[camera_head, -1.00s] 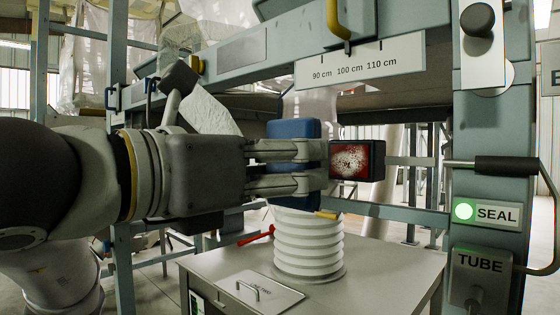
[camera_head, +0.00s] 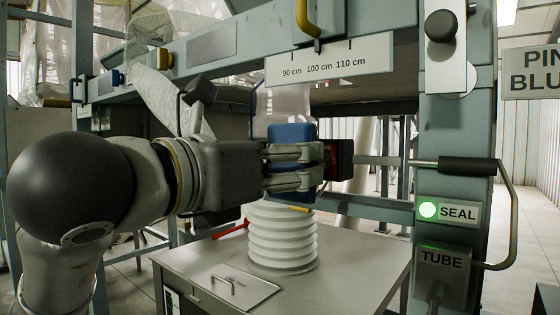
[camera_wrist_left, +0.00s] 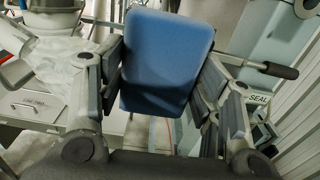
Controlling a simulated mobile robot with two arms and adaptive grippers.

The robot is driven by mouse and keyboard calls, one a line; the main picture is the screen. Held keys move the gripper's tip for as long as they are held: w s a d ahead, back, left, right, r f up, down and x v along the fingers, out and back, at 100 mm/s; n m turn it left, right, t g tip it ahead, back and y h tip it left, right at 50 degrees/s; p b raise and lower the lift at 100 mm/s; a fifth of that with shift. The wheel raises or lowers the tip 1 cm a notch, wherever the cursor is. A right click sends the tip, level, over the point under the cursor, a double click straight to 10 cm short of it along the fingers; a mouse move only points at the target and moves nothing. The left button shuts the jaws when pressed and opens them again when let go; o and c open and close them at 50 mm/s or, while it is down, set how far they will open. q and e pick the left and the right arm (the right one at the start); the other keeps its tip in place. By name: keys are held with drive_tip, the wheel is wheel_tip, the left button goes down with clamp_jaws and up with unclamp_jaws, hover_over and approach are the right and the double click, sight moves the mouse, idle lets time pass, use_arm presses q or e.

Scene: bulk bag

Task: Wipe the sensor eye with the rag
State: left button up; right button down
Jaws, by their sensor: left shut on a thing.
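The blue rag (camera_head: 292,132) looks like a thick folded pad. My left gripper (camera_head: 316,164) is shut on it, with the pad showing above and behind the fingers. In the left wrist view the rag (camera_wrist_left: 168,60) fills the space between the two fingers (camera_wrist_left: 160,85). The sensor eye (camera_head: 343,160) is a black box with a red face on a horizontal bar. My left fingertips are at its left side and cover most of the face. Whether the rag touches the face is hidden. My right gripper is not in view.
A white ribbed spout (camera_head: 283,238) stands on a grey cabinet (camera_head: 345,270) below the gripper. A frame post (camera_head: 455,130) with a lit green SEAL lamp (camera_head: 428,210), a TUBE box (camera_head: 441,272) and a bent handle (camera_head: 510,215) stands to the right. A beam with a height label (camera_head: 317,65) runs above.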

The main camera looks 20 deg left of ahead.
sight(305, 165)
use_arm(q)
drive_tip(key=shift+b+x, duration=0.3)
drive_tip(key=shift+x, duration=0.8)
idle(0.4)
drive_tip(key=shift+s+d+b, duration=0.25)
drive_tip(key=shift+d, duration=0.4)
drive_tip(key=shift+s+d+b, duration=0.2)
drive_tip(key=shift+d, duration=0.45)
drive_tip(key=shift+s+d+b, duration=0.25)
drive_tip(key=shift+d, duration=0.35)
drive_tip(key=shift+b, duration=0.6)
drive_tip(key=shift+w+a+f+b, duration=0.1)
drive_tip(key=shift+w+a+b, duration=0.15)
drive_tip(key=shift+a, duration=0.25)
drive_tip(key=shift+w+a+b, duration=0.25)
drive_tip(key=shift+a, duration=0.45)
drive_tip(key=shift+w+a+b, duration=0.25)
drive_tip(key=shift+a, duration=0.5)
drive_tip(key=shift+s, duration=0.15)
